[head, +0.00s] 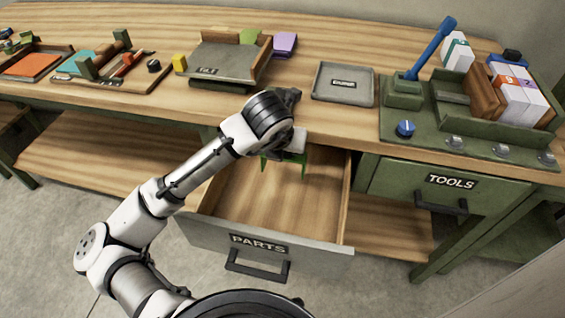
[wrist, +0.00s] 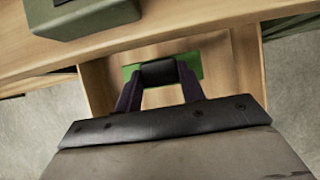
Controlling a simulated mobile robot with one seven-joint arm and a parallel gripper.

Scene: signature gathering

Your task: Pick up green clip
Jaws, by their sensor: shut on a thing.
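The green clip (wrist: 195,63) shows in the wrist view on both sides of my fingertips, just above the drawer. My gripper (wrist: 158,75) is shut on it, with a dark band between the fingertips covering its middle. In the head view the green clip (head: 265,166) hangs below my gripper (head: 284,153), over the back part of the open PARTS drawer (head: 255,239). My wrist hides the rest of it there. I cannot tell whether the clip touches the drawer floor.
The drawer is open and its visible floor is bare. The workbench edge runs just behind my gripper. On the bench stand a grey tray (head: 343,84), a grey sloped stand (head: 222,62) and a green press with a blue lever (head: 432,48). The TOOLS drawer (head: 445,186) is closed.

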